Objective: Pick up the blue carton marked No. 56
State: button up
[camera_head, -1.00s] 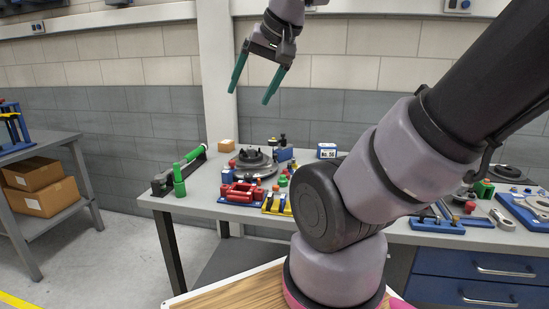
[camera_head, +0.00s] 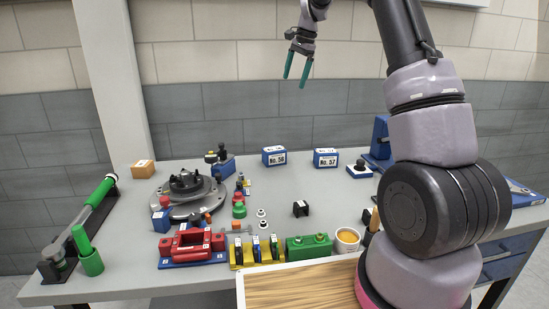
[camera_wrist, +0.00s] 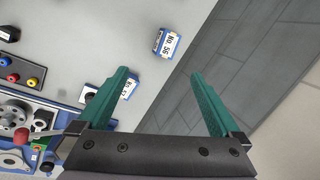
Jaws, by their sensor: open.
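The blue carton marked No. 56 (camera_head: 274,159) stands upright near the back of the grey table, with a white label on its front. It also shows in the wrist view (camera_wrist: 167,43), tilted in the picture, beyond the fingertips. My gripper (camera_head: 295,82) is open and empty, with its green fingers pointing down, well above the table. In the wrist view my gripper (camera_wrist: 160,73) has nothing between its fingers.
A similar blue carton marked No. 57 (camera_head: 326,159) stands to the right; my left finger partly hides it in the wrist view (camera_wrist: 131,88). A round black fixture (camera_head: 186,190) and an orange box (camera_head: 143,169) are left. Red, yellow and green fixtures line the front. Bare tabletop surrounds No. 56.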

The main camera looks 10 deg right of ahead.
aim_at(275, 149)
jog(key=w+a+f+m+g, duration=0.1)
jog(key=w+f, duration=0.2)
jog(key=f, duration=0.6)
jog(key=w+a+f+m, duration=0.1)
jog(key=w+f, duration=0.3)
jog(key=f, duration=0.6)
jog(key=w+a+f+m+g, duration=0.1)
jog(key=w+f, duration=0.3)
jog(key=f, duration=0.6)
jog(key=shift+w+a+g+h, duration=0.25)
jog(key=shift+a+g+h, duration=0.05)
jog(key=shift+a, duration=0.5)
jog(key=shift+a+f, duration=0.25)
jog(key=shift+f, duration=1.1)
jog(key=shift+a+f, duration=0.2)
jog(key=shift+f, duration=1.15)
jog(key=shift+f, duration=0.25)
jog(key=c, duration=1.4)
